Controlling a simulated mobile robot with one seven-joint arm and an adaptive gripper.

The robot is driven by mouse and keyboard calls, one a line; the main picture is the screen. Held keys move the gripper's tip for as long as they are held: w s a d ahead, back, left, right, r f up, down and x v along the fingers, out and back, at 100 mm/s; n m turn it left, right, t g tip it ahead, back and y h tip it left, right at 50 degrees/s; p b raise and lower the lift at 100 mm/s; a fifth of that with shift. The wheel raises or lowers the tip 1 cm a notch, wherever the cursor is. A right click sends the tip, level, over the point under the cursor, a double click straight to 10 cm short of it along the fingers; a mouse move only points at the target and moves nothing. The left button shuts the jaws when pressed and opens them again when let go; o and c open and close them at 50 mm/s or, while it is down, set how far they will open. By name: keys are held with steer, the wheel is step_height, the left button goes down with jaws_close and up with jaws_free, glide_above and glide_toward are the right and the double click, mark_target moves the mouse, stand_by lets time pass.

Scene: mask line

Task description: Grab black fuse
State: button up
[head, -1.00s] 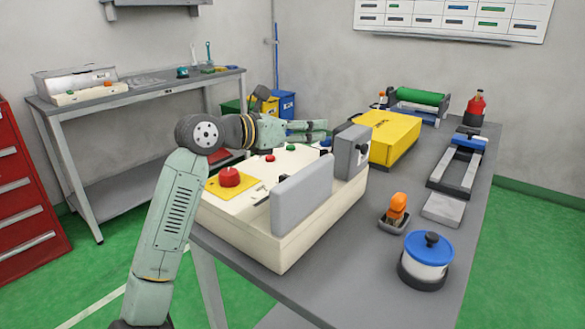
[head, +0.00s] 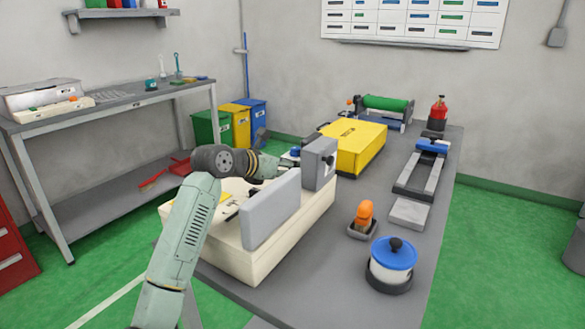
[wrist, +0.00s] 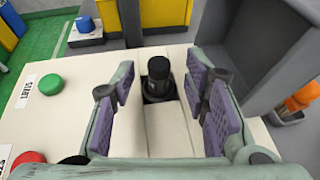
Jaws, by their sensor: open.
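The black fuse (wrist: 158,78) stands upright in a dark square recess in the cream machine top (wrist: 150,120) in the wrist view. My gripper (wrist: 158,92) is open, with a purple-padded finger on each side of the fuse and a gap on both sides. It is not clear whether the pads are level with the fuse or above it. In the head view the fuse cannot be made out, and the grey upright panel (head: 271,208) and my arm hide much of the machine top. My gripper's fingers are mostly hidden there too.
A green START button (wrist: 51,84) and a red button (wrist: 29,160) lie left of my gripper. A grey box (head: 319,163) stands at the machine's far end. Beyond it is a yellow case (head: 352,146). An orange-handled tool (head: 364,213) and blue-lidded pot (head: 392,262) stand at right.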

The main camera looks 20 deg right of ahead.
steer(key=shift+w+d+f, duration=0.3)
steer(key=shift+d, duration=0.2)
steer(key=shift+c, duration=0.4)
jaws_close()
